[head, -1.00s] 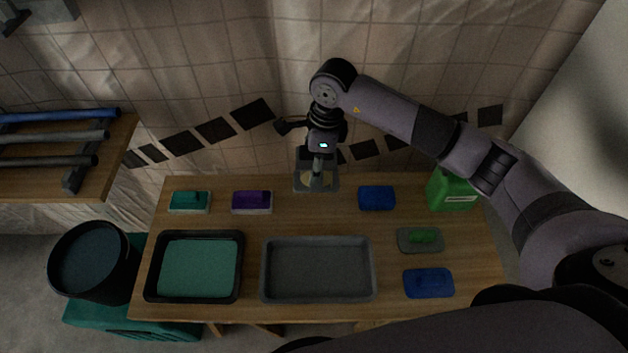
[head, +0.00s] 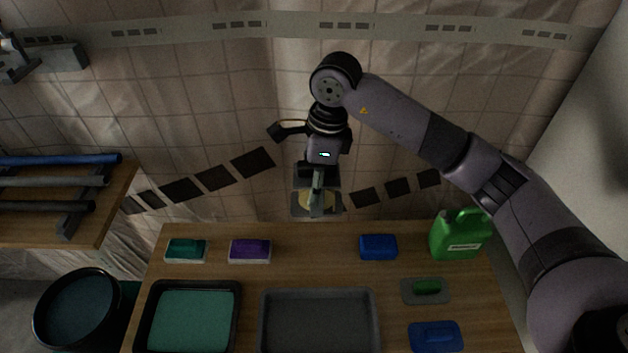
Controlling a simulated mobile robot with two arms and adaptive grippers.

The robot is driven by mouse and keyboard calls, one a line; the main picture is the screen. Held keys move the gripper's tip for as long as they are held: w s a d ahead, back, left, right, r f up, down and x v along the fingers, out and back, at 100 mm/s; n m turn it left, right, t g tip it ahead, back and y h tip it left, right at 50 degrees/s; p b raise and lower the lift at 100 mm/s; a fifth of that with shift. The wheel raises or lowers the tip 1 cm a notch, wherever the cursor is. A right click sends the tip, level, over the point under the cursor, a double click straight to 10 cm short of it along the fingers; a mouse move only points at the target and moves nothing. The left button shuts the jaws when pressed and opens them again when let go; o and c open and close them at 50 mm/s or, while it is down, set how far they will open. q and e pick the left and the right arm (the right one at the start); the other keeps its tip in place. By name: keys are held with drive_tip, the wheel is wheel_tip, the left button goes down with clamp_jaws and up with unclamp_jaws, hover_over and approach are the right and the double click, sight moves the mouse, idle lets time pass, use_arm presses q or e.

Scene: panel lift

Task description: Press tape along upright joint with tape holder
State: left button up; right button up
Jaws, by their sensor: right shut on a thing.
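My right gripper (head: 318,170) is shut on the tape holder (head: 317,201), a grey frame with a yellowish roll in it. It hangs below the gripper, in front of the tiled wall (head: 230,110) and just above the back edge of the table. I cannot tell whether the holder touches the wall. The gripper and arm hide the wall behind them, and no upright joint or tape strip can be made out clearly there. My left gripper is not in view.
The wooden table (head: 300,272) holds a teal tray (head: 190,318), a grey tray (head: 318,325), several sponges and floats, and a green canister (head: 459,235) at the right back. A black bucket (head: 77,308) and a shelf with pipes (head: 60,185) are at the left.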

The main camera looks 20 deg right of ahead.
drive_tip(key=c, duration=0.3)
drive_tip(key=shift+c, duration=0.2)
drive_tip(key=shift+s+d+f+n, duration=0.15)
drive_tip(key=shift+s+n, duration=0.2)
drive_tip(key=shift+n, duration=0.25)
drive_tip(key=shift+s+d+r+n, duration=0.1)
drive_tip(key=shift+s+n, duration=0.25)
drive_tip(key=shift+n, duration=0.25)
drive_tip(key=shift+s+d+f+n+g+h, duration=0.3)
drive_tip(key=shift+s+d+n, duration=0.4)
drive_tip(key=shift+s+n, duration=1.95)
drive_tip(key=shift+s+d+f+n+g+h, duration=0.45)
drive_tip(key=shift+s+n, duration=1.15)
drive_tip(key=shift+n, duration=2)
drive_tip(key=shift+s+d+f+n+g+h, duration=0.25)
drive_tip(key=shift+s+d+n, duration=0.65)
drive_tip(key=shift+s+n, duration=1.75)
drive_tip(key=shift+w+d+r+n, duration=0.1)
drive_tip(key=shift+w+r+n, duration=0.15)
drive_tip(key=shift+w+n, duration=0.25)
